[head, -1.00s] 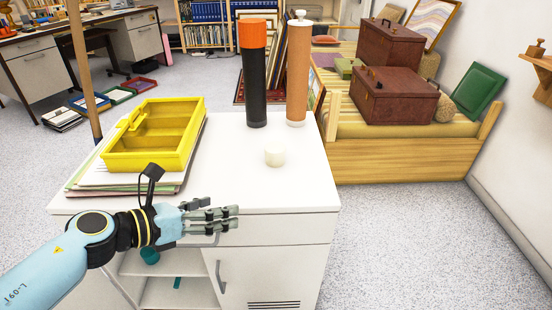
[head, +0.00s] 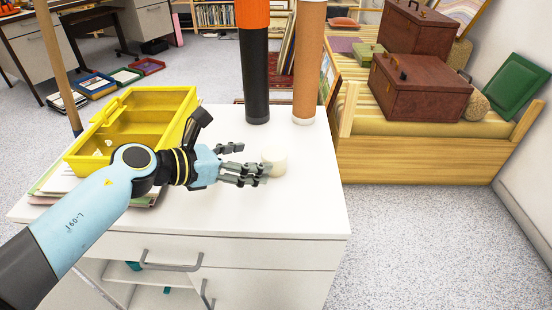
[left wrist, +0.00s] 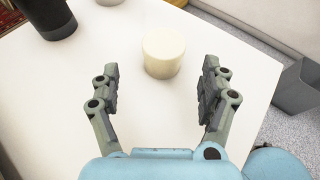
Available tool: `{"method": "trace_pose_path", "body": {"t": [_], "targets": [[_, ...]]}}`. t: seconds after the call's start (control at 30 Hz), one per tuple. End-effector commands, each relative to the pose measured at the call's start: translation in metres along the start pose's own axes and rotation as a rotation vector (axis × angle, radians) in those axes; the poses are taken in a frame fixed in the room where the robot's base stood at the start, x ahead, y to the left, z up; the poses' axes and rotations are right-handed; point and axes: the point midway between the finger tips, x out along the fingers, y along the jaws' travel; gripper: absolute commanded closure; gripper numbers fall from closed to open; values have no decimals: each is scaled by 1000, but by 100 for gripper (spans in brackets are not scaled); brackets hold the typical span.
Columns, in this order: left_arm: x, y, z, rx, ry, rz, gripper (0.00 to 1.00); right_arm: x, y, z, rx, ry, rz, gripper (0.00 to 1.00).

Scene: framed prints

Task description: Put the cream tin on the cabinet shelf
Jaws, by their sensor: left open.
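The cream tin (head: 275,160) is a small pale cylinder standing upright on the white cabinet top. In the left wrist view the tin (left wrist: 163,53) stands just ahead of the fingertips, roughly midway between them. My left gripper (head: 256,172) is open and empty, with its fingers close to the tin's left side; in the left wrist view the gripper (left wrist: 161,80) shows a wide gap between its fingers. The white cabinet (head: 310,205) has an open shelf space (head: 125,272) at its lower left front, partly hidden by my arm. My right gripper is out of view.
A yellow open tray (head: 150,98) sits on papers at the cabinet's left. A black cylinder with an orange top (head: 256,80) and a brown cylinder (head: 308,70) stand behind the tin. A handle (head: 170,266) juts from the drawer front. The right part of the top is clear.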

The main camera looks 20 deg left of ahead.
Motion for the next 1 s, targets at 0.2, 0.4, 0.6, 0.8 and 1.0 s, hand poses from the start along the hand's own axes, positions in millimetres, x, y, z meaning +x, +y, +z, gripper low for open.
{"method": "trace_pose_path", "body": {"t": [0.2,0.4,0.6,0.8,1.0], "targets": [[21,-1,0,-1,0,-2,21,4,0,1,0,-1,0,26],[52,-6,0,-2,-1,-2,21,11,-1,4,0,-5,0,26],[69,-5,0,0,1,-1,21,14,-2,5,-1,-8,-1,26],[69,-5,1,1,1,-1,21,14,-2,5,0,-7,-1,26],[69,-5,1,0,1,-1,47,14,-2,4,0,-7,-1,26]]}}
